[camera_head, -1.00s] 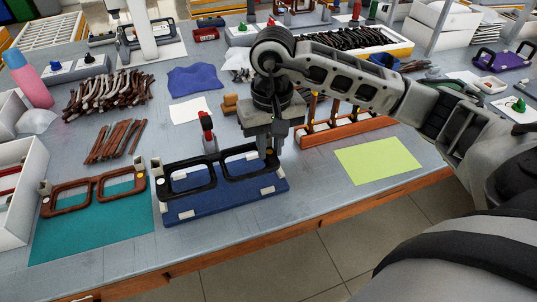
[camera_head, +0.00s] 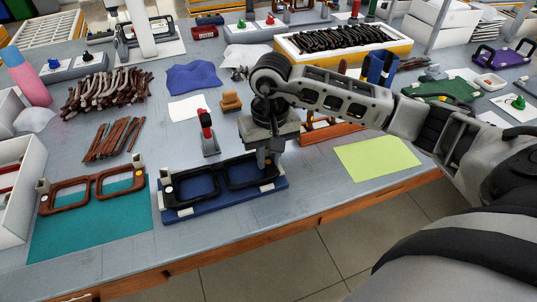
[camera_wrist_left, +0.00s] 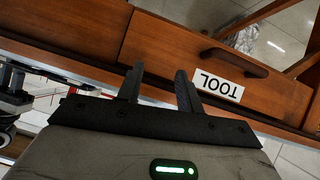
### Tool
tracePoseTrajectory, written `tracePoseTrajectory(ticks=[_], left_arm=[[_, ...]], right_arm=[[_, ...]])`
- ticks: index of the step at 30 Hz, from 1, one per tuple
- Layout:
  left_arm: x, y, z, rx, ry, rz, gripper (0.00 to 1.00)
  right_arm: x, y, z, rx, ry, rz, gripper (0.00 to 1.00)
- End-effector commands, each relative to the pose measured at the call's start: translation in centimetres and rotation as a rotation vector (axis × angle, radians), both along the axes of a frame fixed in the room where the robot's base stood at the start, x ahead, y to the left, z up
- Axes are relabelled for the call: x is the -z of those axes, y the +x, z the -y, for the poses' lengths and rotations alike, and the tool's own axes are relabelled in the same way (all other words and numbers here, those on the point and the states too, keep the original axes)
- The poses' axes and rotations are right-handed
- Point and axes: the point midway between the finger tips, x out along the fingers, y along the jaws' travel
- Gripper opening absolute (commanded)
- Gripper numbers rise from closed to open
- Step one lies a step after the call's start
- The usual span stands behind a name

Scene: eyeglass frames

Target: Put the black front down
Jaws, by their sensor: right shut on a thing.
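The black front (camera_head: 219,181), an eyeglass front with two open rims, lies low over the blue block (camera_head: 178,217) near the table's front edge. Whether it rests fully on the block is hard to tell. My right gripper (camera_head: 265,160) points down and is shut on the upper edge of the front at its right half, hiding that part. In the left wrist view, my left gripper (camera_wrist_left: 160,80) has its two fingers apart with nothing between them, in front of a wooden drawer.
A brown front (camera_head: 98,182) lies on a teal mat (camera_head: 85,232) to the left. A red-topped stand (camera_head: 208,135) is just behind the blue block. A yellow-green sheet (camera_head: 378,157) lies bare at right. The drawer (camera_wrist_left: 180,45) bears a TOOL label (camera_wrist_left: 218,85).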

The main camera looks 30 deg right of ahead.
Motion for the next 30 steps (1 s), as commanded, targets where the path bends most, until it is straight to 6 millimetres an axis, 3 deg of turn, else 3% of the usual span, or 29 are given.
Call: tracePoseTrajectory(ticks=[7, 8, 10, 24, 30], left_arm=[[0.1, -0.4, 0.1, -0.001, -0.015, -0.002, 0.36], [0.0, -0.4, 0.1, -0.001, -0.016, 0.000, 0.36], [-0.2, -0.3, 0.1, -0.001, -0.016, 0.003, 0.36], [-0.1, -0.1, 0.1, -0.002, -0.014, 0.006, 0.36], [-1.5, -0.1, -0.1, -0.002, 0.005, 0.004, 0.36]], right_arm=[[0.6, 0.0, 0.0, 0.001, 0.000, -0.001, 0.00], [0.6, 0.0, 0.0, 0.001, 0.000, -0.002, 0.23], [0.6, -0.1, 0.0, 0.001, -0.001, -0.003, 0.41], [0.9, -0.3, 0.5, 0.007, -0.014, -0.014, 0.41], [-0.7, -0.3, 0.4, 0.007, -0.013, -0.014, 0.41]])
